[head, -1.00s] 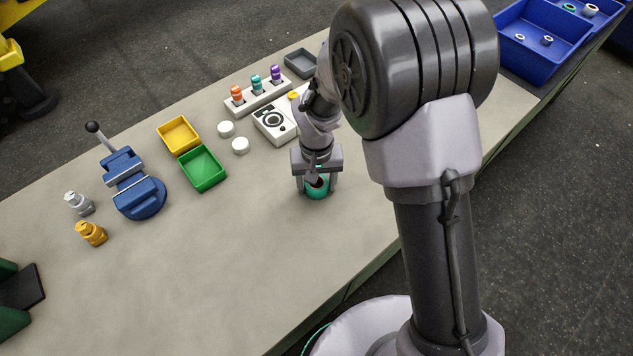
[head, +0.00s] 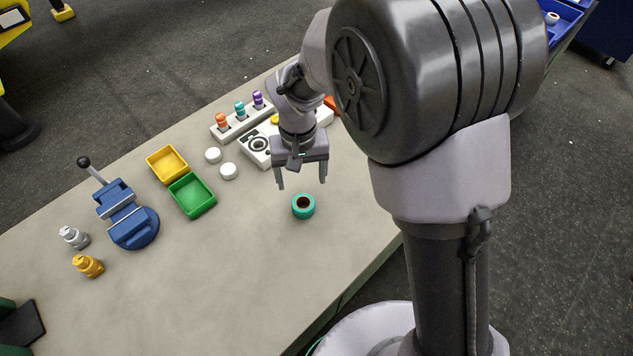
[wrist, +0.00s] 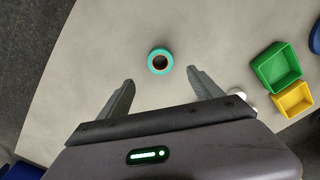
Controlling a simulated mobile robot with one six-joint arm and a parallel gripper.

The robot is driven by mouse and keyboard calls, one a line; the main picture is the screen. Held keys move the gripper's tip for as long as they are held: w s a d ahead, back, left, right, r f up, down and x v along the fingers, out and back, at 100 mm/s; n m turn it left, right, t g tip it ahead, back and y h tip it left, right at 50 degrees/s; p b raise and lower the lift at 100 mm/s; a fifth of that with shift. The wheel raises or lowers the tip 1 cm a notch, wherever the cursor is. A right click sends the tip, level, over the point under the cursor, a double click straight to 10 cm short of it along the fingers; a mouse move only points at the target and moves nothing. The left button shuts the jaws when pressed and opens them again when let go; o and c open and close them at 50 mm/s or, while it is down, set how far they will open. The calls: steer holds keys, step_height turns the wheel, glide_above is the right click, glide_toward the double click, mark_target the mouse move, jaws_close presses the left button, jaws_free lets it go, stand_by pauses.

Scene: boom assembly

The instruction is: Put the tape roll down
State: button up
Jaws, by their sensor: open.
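The teal tape roll (head: 303,206) lies flat on the grey workbench (head: 250,265), near its front edge, with its dark hole facing up. My gripper (head: 302,186) is open and empty, raised above and a little behind the roll. In the wrist view the tape roll (wrist: 160,62) sits ahead of the gap between my two spread fingers (wrist: 160,85). Nothing touches the roll.
A green bin (head: 192,196) and a yellow bin (head: 167,164) stand left of the roll, near two white round pieces (head: 228,171). A blue vise (head: 127,215) stands further left. A white device (head: 256,146) and a rack (head: 241,122) lie behind my gripper. Bench around the roll is clear.

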steer(key=s+d+r+m+t+y, duration=0.1)
steer(key=s+d+r+m+t, duration=0.15)
steer(key=d+r, duration=0.75)
steer(key=s+d+r+m+t, duration=0.1)
steer(key=s+d+r+m, duration=0.1)
steer(key=s, duration=0.5)
steer(key=s+d+r+m+t+y, duration=0.1)
steer(key=s+d+r+m+t, duration=0.1)
steer(key=s+d+r, duration=0.2)
step_height(320, 180, up, 4)
steer(key=s, duration=0.3)
steer(key=shift+d+f+m, duration=0.25)
steer(key=shift+d+m, duration=0.05)
steer(key=shift+m, duration=0.05)
steer(key=shift+f, duration=0.1)
